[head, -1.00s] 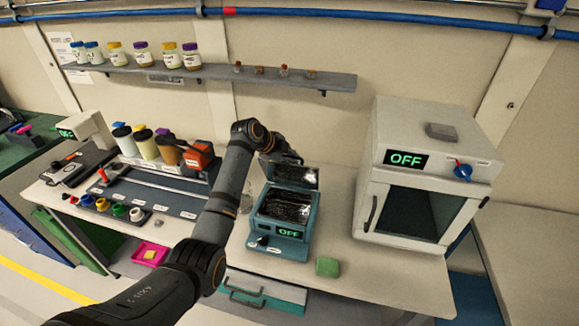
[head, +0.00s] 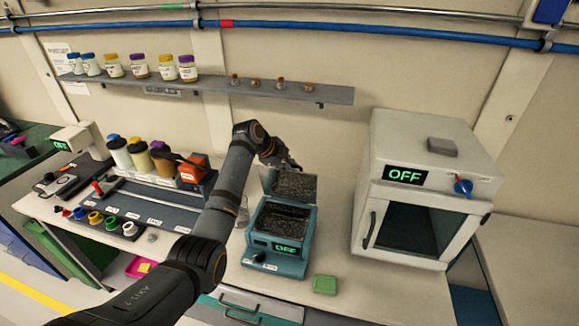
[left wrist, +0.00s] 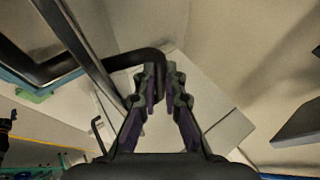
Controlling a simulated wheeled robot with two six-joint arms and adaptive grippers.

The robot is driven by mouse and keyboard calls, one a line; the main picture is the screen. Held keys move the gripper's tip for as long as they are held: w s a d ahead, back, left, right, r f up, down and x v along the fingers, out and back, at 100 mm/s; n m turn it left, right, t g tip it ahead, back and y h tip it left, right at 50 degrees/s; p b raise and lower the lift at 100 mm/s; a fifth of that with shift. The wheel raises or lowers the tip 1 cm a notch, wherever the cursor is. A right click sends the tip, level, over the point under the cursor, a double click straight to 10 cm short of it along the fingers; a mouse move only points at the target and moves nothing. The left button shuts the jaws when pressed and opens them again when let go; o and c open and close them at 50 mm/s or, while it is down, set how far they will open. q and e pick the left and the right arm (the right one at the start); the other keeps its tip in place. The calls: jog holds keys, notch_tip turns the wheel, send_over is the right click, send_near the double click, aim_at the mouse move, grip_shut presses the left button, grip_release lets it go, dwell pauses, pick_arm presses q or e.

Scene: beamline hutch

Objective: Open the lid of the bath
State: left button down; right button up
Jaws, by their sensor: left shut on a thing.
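The bath (head: 279,229) is a teal box on the bench with a lit OFF display and a knob on its front. Its lid (head: 294,186) stands raised at the back, and the dark, mottled inside of the bath shows. My left gripper (head: 284,162) is at the lid's upper back edge, partly hidden behind my arm and the lid. In the left wrist view, my left gripper (left wrist: 160,78) is shut on a black bar that looks like the lid's handle (left wrist: 142,60). My right gripper is not in view.
A white oven (head: 420,190) with an OFF display stands to the right. A green block (head: 325,285) lies by the bath's front right corner. A rack with bottles (head: 138,154) is to the left. A shelf (head: 220,87) with jars runs along the wall.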

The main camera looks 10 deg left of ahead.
pick_arm(q)
jog(key=shift+w+d+r+t, duration=0.1)
jog(key=shift+w+r+t, duration=0.3)
jog(key=shift+r, duration=0.35)
jog(key=c, duration=1.7)
grip_release()
jog(key=shift+c, duration=0.2)
jog(key=shift+o, duration=0.2)
jog(key=shift+w+f, duration=0.25)
jog(key=shift+s+f, duration=0.1)
jog(key=shift+f, duration=0.1)
jog(key=shift+s, duration=0.1)
